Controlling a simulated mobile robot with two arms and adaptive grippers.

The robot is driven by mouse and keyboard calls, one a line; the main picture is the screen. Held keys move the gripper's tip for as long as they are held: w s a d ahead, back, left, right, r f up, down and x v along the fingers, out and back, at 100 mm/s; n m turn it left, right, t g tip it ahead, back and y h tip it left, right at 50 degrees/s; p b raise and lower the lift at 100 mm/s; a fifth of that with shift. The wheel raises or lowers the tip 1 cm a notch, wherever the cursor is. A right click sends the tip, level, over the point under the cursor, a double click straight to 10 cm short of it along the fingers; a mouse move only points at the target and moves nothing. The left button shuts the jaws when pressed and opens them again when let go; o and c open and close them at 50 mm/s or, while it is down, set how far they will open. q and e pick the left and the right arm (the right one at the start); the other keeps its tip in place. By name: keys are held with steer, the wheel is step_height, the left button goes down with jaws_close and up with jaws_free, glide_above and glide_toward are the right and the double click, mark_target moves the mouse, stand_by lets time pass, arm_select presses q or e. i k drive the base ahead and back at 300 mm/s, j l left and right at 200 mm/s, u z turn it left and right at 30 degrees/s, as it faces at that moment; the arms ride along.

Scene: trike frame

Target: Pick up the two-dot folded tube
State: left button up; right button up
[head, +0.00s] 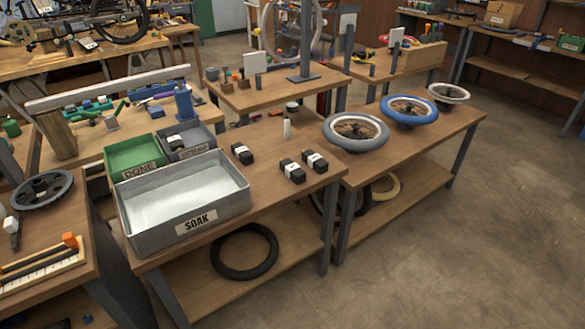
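Three black folded tubes with white bands lie on the wooden bench right of the soak tray. One folded tube (242,153) lies nearer the grey bin. A second folded tube (292,170) and a third folded tube (315,161) lie side by side near the bench's front right. Any dots on the bands are too small to tell, so I cannot say which is the two-dot one. Another dark item with a white band (175,142) sits in the grey bin. Neither of my grippers is in view.
A metal tray (195,226) marked SOAK stands at the bench's front left. Behind it are a green bin (133,170) marked DONE and a grey bin (207,150). A small white upright item (287,129) stands behind the tubes. Wheels, including a grey-tyred one (356,145), lie to the right.

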mark_target(291, 169)
steer(key=i+l+u, duration=0.1)
steer(key=u, duration=0.4)
steer(key=i+l+u, duration=0.1)
steer(key=u, duration=0.4)
steer(key=i+l+u, duration=0.2)
steer(key=l, duration=0.4)
steer(key=i+l+u, duration=0.25)
steer(key=l, duration=0.35)
steer(key=l+u, duration=0.2)
steer(key=l, duration=0.4)
steer(key=l+u, duration=0.25)
steer(key=l, duration=0.4)
steer(key=i, duration=0.05)
